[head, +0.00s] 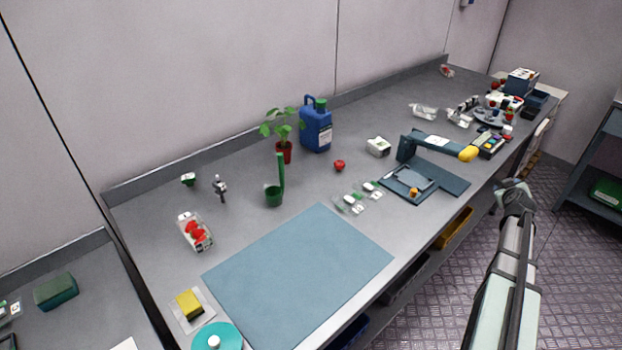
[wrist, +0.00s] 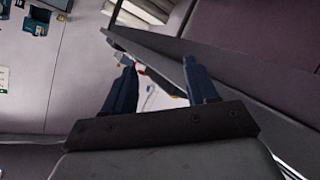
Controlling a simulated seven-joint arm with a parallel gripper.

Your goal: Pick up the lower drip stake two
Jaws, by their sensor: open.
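I cannot make out a drip stake for certain in either view. Small clear pieces with green and white parts (head: 350,204) lie in a short row on the bench, behind the blue-grey mat; they are too small to identify. My gripper (wrist: 160,75) is open in the wrist view, its two dark blue fingers apart with nothing held between them. It is clear of the bench things. In the head view my arm rises at the right, beyond the bench's front edge, and the fingers cannot be made out there.
The long grey bench carries a blue-grey mat (head: 298,270), a blue jug (head: 316,128), a potted plant (head: 284,152), a green scoop-like cup (head: 274,195), a berry punnet (head: 195,232) and a blue-grey scale-like device (head: 440,178). Bins, one yellow (head: 454,229), sit below the front edge. The mat is bare.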

